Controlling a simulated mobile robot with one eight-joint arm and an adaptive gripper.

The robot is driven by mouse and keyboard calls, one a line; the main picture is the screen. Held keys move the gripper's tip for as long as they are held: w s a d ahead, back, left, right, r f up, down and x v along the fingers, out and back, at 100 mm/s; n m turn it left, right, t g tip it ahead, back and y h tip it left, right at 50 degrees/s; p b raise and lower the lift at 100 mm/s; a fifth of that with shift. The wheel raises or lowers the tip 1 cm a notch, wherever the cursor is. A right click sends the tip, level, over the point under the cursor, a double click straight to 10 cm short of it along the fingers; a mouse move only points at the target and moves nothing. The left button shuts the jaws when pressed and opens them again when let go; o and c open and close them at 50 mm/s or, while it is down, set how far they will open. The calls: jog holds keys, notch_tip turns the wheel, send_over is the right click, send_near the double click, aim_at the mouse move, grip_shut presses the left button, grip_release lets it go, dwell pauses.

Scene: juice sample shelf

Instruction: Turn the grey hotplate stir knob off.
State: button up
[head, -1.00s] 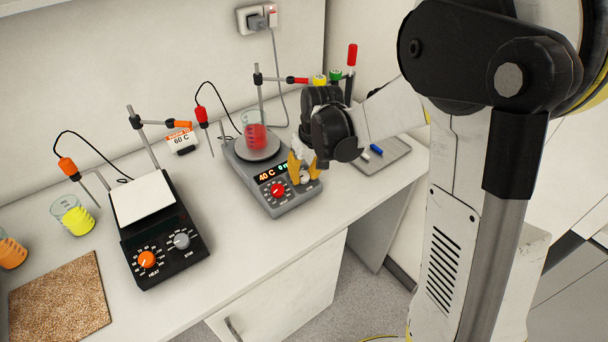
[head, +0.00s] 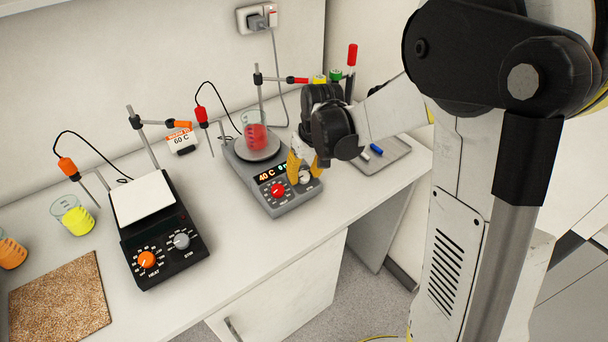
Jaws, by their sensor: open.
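The grey hotplate (head: 287,207) stands right of the middle of the bench, with a beaker of red liquid (head: 255,139) on its round plate. Its front has a red knob (head: 278,190), a lit display reading 40 C whose right part is hidden, and a pale stir knob (head: 304,178) at the right. My gripper (head: 305,174) points down at this panel, its yellow fingers open on either side of the stir knob. I cannot tell whether the fingers touch the knob; its pointer is too small to read.
A black hotplate (head: 165,253) with orange and grey knobs stands to the left. Beakers of yellow (head: 76,219) and orange liquid (head: 11,251) and a brown mat (head: 62,299) lie further left. A grey tray (head: 392,153) is right of my gripper.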

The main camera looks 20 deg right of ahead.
jog(key=v, duration=1.1)
jog(key=shift+r, duration=0.25)
jog(key=shift+s, duration=0.15)
jog(key=s+m+t+h+b, duration=0.1)
jog(key=s+t, duration=0.4)
jog(key=s, duration=1.2)
jog(key=shift+s+a+r+m, duration=0.3)
jog(key=shift+s+a+r, duration=0.05)
jog(key=shift+a, duration=0.15)
